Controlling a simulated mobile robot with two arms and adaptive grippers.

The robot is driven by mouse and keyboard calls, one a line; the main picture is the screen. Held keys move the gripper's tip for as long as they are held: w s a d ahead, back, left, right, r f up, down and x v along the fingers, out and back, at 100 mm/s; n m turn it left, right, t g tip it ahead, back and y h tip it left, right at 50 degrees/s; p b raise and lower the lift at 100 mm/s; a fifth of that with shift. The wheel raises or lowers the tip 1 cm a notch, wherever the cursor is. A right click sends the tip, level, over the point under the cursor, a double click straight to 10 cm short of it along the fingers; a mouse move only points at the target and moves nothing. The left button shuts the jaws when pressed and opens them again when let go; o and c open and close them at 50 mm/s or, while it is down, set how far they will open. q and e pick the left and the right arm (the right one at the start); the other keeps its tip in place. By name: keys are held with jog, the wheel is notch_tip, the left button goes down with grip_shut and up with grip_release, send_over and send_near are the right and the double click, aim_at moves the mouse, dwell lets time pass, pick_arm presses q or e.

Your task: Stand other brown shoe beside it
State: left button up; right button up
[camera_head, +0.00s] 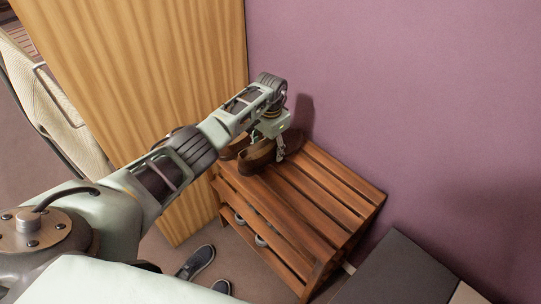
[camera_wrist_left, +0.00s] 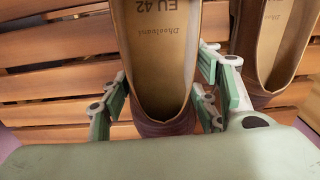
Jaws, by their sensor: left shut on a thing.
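A slatted wooden shoe rack (camera_head: 330,200) stands against the purple wall. Two brown shoes are side by side at its left end. My left gripper (camera_head: 279,146) is shut on the heel end of the nearer brown shoe (camera_head: 257,157), which is upright on or just above the top slats. The other brown shoe (camera_head: 231,150) is beside it, partly hidden. In the left wrist view the fingers (camera_wrist_left: 168,100) sit on both sides of the held shoe (camera_wrist_left: 160,128), marked EU 42. The other shoe (camera_wrist_left: 264,88) is at right, partly behind a finger. My right gripper is not seen.
A wooden panel (camera_head: 160,90) rises close to the rack's left end. Dark blue shoes (camera_head: 195,262) lie on the floor in front. Grey items (camera_head: 240,218) show on the lower shelf. A dark box-like surface (camera_head: 400,272) is at right. The rack top's right part is clear.

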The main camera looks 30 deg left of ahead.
aim_at(271, 150)
pick_arm(q)
jog(key=shift+w+f+b, duration=0.1)
jog(key=shift+f+b, duration=0.75)
jog(key=shift+f, duration=0.55)
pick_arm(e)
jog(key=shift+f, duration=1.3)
pick_arm(q)
jog(key=shift+f, duration=0.1)
jog(key=o, duration=1.6)
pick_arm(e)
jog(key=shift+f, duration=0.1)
pick_arm(q)
jog(key=shift+r, duration=0.25)
notch_tip(271, 150, up, 12)
jog(key=shift+f+b, duration=0.1)
jog(key=shift+b, duration=0.25)
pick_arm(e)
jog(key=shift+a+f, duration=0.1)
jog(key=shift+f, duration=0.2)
